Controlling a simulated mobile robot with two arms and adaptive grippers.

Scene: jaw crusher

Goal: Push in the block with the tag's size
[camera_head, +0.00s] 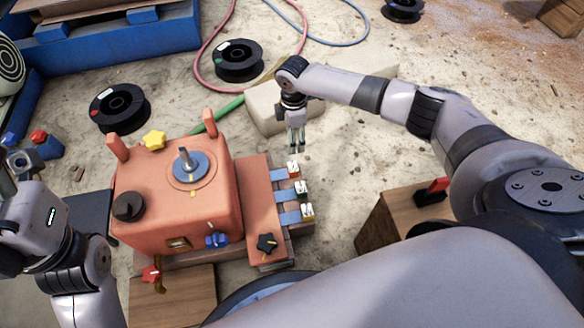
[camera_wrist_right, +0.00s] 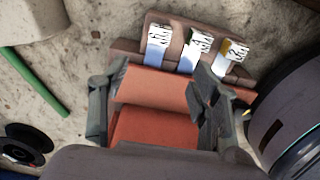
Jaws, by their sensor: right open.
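The orange crusher (camera_head: 175,190) stands left of centre in the head view. At its right side, three blocks with printed labels sit in a row: a far block (camera_head: 293,169), a middle block (camera_head: 301,187) and a near block (camera_head: 307,210) with some yellow. Blue strips lead from them to the crusher. A small framed plate (camera_head: 178,243) is on its front, too small to read. My right gripper (camera_head: 297,142) points down, open and empty, just beyond the far block. In the right wrist view the blocks (camera_wrist_right: 159,42) show beyond the open fingers. My left gripper is out of the picture.
A black star knob (camera_head: 266,243), blue knob (camera_head: 217,240) and yellow star knob (camera_head: 154,139) are on the crusher. A wooden box with a red switch (camera_head: 431,192) stands right. A pale block (camera_head: 262,108) lies behind my right gripper.

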